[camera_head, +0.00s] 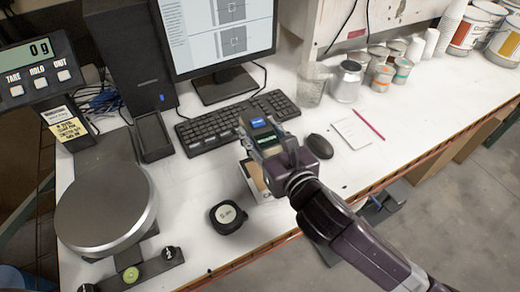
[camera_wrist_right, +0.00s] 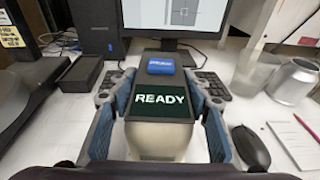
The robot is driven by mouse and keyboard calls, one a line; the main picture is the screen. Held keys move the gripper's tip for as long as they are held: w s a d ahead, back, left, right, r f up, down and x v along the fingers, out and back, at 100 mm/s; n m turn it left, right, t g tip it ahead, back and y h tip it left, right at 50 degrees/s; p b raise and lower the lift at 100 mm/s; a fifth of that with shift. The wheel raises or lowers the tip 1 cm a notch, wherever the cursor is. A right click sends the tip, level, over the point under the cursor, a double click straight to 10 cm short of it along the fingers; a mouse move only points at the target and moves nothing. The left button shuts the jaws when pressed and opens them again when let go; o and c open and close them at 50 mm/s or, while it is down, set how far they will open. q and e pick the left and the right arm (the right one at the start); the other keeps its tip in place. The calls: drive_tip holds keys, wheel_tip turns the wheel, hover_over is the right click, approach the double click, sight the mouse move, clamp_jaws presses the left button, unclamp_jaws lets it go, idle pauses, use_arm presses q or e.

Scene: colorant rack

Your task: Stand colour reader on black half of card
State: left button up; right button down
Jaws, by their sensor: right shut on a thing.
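The colour reader (camera_head: 264,139) is a small device with a blue label and a dark screen. In the right wrist view, the colour reader (camera_wrist_right: 160,105) shows READY on its screen above a cream body. My right gripper (camera_head: 268,145) is shut on it, with one finger pad on each side; the fingers also show in the wrist view (camera_wrist_right: 160,110). A pale-edged, tan flat patch (camera_head: 254,182) shows just below the gripper and may be part of the card. Its black half cannot be made out, and the reader's underside is hidden. My left gripper is not in view.
A keyboard (camera_head: 235,121) lies behind the gripper and a black mouse (camera_head: 318,146) to its right. A scale (camera_head: 105,207) stands at left. A notepad (camera_head: 352,133) and red pencil (camera_head: 369,125) lie at right.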

drive_tip(key=shift+f, duration=2.95)
drive_tip(key=shift+f, duration=0.1)
drive_tip(key=c, duration=1)
unclamp_jaws()
drive_tip(key=shift+f, duration=0.15)
drive_tip(key=shift+c, duration=0.2)
drive_tip(key=b+v, duration=0.2)
drive_tip(key=v, duration=1)
